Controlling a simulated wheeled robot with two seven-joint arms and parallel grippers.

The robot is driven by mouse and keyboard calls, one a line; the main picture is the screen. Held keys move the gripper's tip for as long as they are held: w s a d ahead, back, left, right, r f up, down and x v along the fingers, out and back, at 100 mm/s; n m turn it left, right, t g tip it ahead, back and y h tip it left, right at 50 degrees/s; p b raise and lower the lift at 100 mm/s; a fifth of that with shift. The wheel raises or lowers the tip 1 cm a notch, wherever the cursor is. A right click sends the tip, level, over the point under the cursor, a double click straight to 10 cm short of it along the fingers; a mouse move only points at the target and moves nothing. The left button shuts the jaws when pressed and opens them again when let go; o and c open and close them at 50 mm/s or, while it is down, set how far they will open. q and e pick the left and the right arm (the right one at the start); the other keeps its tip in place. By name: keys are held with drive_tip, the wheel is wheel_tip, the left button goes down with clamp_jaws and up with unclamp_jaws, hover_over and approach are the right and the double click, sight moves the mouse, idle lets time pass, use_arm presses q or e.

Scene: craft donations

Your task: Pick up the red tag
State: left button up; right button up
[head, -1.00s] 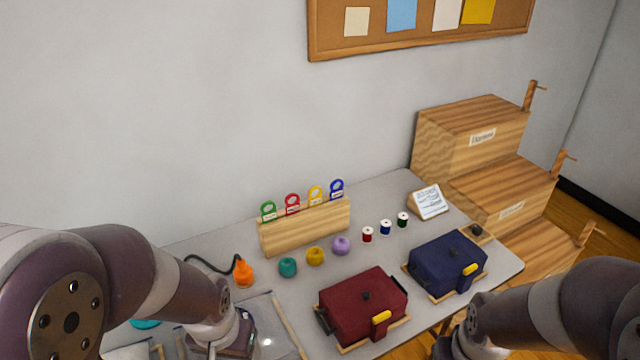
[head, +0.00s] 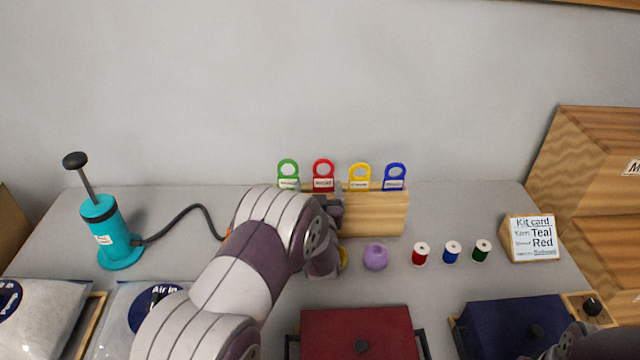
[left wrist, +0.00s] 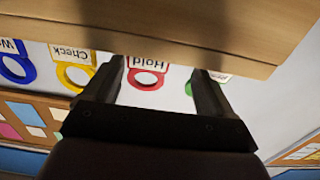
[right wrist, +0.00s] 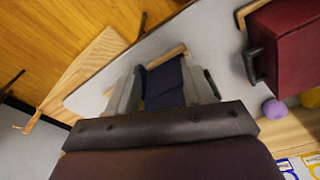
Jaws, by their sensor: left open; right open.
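The red tag (head: 323,176) is a ring-topped tag standing in the wooden rack (head: 385,218), between the green tag (head: 288,175) and the yellow tag (head: 360,177). In the left wrist view the red tag (left wrist: 147,78), with a label reading "Hold", shows between the two fingers of my left gripper (left wrist: 158,72). The left gripper is open and its fingers are apart from each other. In the head view my left forearm hides most of that gripper and part of the rack. My right gripper (right wrist: 166,78) is open over the table's right side, above the dark blue case (right wrist: 163,85).
A blue tag (head: 395,177) stands at the rack's right end. A purple yarn ball (head: 375,256) and thread spools (head: 452,252) sit in front. A teal pump (head: 112,235) with a hose stands left. A red case (head: 358,330) is at the front; a kit card (head: 532,239) stands right.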

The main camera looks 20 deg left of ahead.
sight(324, 181)
use_arm(q)
drive_tip(key=w, duration=0.3)
drive_tip(key=shift+d+r, duration=0.2)
drive_tip(key=shift+r, duration=0.05)
drive_tip(key=shift+w+a+f, duration=0.15)
drive_tip(key=shift+w+a, duration=0.25)
drive_tip(key=shift+w, duration=0.15)
drive_tip(key=shift+w+a+f, duration=0.15)
drive_tip(key=shift+w+a, duration=0.2)
drive_tip(key=shift+w, duration=0.2)
drive_tip(key=shift+s+r, duration=0.1)
drive_tip(key=shift+s+d, duration=0.1)
drive_tip(key=shift+d, duration=0.1)
drive_tip(key=c, duration=1)
